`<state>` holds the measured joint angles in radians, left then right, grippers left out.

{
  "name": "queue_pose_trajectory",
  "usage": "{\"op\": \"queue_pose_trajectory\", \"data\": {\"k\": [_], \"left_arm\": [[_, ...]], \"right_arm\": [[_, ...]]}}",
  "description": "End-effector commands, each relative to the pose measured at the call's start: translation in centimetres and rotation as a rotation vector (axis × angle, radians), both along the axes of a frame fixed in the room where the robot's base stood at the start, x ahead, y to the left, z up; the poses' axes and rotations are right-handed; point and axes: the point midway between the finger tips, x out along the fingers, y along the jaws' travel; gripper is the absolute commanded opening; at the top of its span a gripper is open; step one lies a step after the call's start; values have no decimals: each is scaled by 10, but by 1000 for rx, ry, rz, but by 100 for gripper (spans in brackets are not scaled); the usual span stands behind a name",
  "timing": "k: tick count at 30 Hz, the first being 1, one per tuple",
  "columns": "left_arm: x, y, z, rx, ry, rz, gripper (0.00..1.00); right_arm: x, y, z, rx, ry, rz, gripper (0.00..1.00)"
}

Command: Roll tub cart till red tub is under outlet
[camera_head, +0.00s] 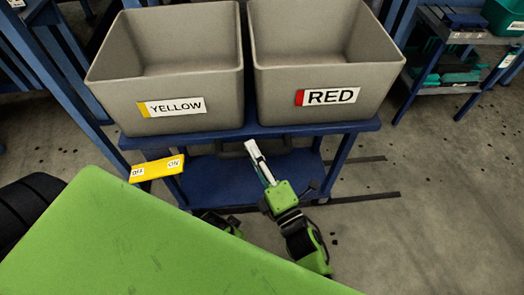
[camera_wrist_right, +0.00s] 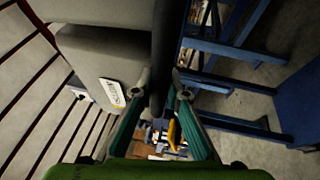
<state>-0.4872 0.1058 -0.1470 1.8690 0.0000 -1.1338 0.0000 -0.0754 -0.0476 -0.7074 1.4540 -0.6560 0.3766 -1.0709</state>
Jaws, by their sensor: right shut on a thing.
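The tub cart (camera_head: 225,180) is a blue frame with a lower shelf, and two grey tubs stand side by side on its top. The red tub (camera_head: 285,80), with a RED label, is on the right. The yellow tub (camera_head: 120,85), with a YELLOW label, is on the left. Both look empty. My right gripper (camera_head: 254,152) is at the cart's near side, below the tubs. In the right wrist view its fingers (camera_wrist_right: 157,92) close around a dark handle bar (camera_wrist_right: 160,50). I cannot see the outlet. My left gripper is not in view.
A yellow OFF/ON plate (camera_head: 157,168) is at the cart's near left. Blue frame posts (camera_head: 50,80) stand at the left. A blue rack (camera_head: 455,75) with teal bins is at the right. Dark floor strips (camera_head: 365,198) run right of the cart, with open concrete beyond.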

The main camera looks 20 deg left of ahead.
Motion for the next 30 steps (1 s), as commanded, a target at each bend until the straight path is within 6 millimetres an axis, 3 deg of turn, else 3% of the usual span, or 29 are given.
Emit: {"op": "queue_pose_trajectory", "data": {"k": [9, 10, 12, 23, 30], "left_arm": [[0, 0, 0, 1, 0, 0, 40], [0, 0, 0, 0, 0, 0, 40], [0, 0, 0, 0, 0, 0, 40], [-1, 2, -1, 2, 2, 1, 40], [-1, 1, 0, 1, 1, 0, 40]], "right_arm": [[-4, 4, 0, 1, 2, 6, 0], [-4, 4, 0, 1, 2, 7, 22], [-4, 4, 0, 1, 2, 6, 32], [-4, 0, -1, 1, 1, 4, 32], [-26, -30, -9, -2, 5, 3, 32]]}}
